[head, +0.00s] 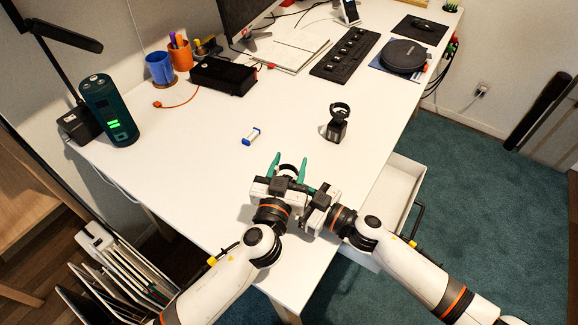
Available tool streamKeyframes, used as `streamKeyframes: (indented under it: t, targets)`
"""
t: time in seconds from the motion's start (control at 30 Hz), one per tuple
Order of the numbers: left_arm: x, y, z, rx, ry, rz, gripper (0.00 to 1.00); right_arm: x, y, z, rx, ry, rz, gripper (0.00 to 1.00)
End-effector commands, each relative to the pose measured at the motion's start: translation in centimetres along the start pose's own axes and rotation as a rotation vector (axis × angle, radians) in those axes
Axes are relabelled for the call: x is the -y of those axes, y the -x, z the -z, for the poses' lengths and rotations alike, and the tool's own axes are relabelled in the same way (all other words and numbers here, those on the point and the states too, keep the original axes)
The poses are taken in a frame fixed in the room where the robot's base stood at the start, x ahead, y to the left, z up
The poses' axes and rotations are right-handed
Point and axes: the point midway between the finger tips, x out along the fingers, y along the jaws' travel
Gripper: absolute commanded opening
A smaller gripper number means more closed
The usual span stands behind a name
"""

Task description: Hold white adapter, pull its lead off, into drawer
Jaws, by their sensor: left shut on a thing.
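My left gripper (289,172) has green fingers and is shut over the front part of the table. A dark loop, which looks like the lead (288,168), shows between its fingers. The white adapter that it holds is mostly hidden by the fingers and gripper body. My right gripper (315,188) is close beside it on the right, at about the same level. Its fingertips are small and partly hidden, so I cannot tell its opening or whether it touches the lead. The white drawer (401,194) stands open below the table's right edge, its front handle outward.
A black adapter-like block with a looped lead (337,128) stands upright on the white table (215,150). A small white and blue piece (251,136) lies left of it. The table's middle is mostly clear.

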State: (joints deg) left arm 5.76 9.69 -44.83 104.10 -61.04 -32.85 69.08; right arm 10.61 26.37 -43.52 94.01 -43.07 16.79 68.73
Motion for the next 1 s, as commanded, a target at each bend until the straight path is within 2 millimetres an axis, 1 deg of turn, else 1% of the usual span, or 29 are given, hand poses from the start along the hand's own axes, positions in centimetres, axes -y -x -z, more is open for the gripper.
streamKeyframes:
  t: [0.4,0.83,0.9,1.0]
  targets:
    - [0.0,0.0,-1.5,0.0,0.0,0.0,0.2,0.0,0.0,0.0,0.001,0.0,0.0,0.0]
    - [0.0,0.0,-1.7,0.0,0.001,0.0,0.2,0.0,0.0,0.0,0.001,0.0,0.0,0.0]
    - [0.0,0.0,-2.2,0.002,0.001,-0.001,0.2,0.0,0.0,0.0,0.001,0.0,0.0,0.0]
    - [0.0,0.0,-3.5,0.003,0.004,0.0,0.2,0.0,0.0,0.0,0.001,0.0,0.0,0.0]
